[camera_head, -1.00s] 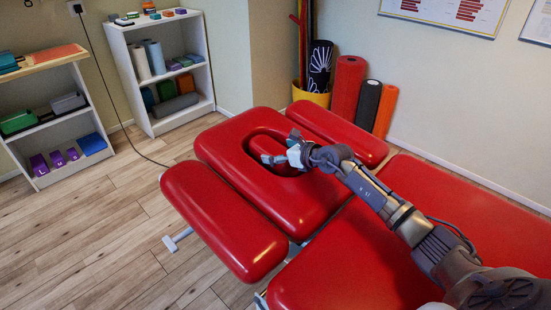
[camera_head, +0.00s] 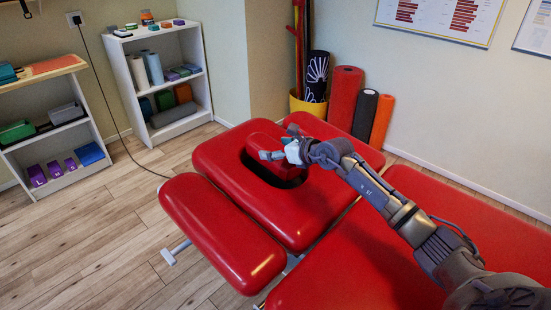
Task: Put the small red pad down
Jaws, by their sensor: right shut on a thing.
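The small red pad (camera_head: 264,139) is at the opening in the red headrest section (camera_head: 221,160) of the treatment table. It stands up above the opening's far part, and the dark gap shows below it. My right gripper (camera_head: 281,153) is shut on the pad at its near right side. The fingers and my wrist hide part of the pad, and I cannot tell whether its underside touches the headrest. My left gripper is not in view.
Red armrest pads flank the headrest, one at the left (camera_head: 221,232) and one behind my arm (camera_head: 335,139). The main red table top (camera_head: 365,262) is bare. Shelves (camera_head: 164,85) stand at the back left. Rolled mats (camera_head: 346,98) stand by the wall.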

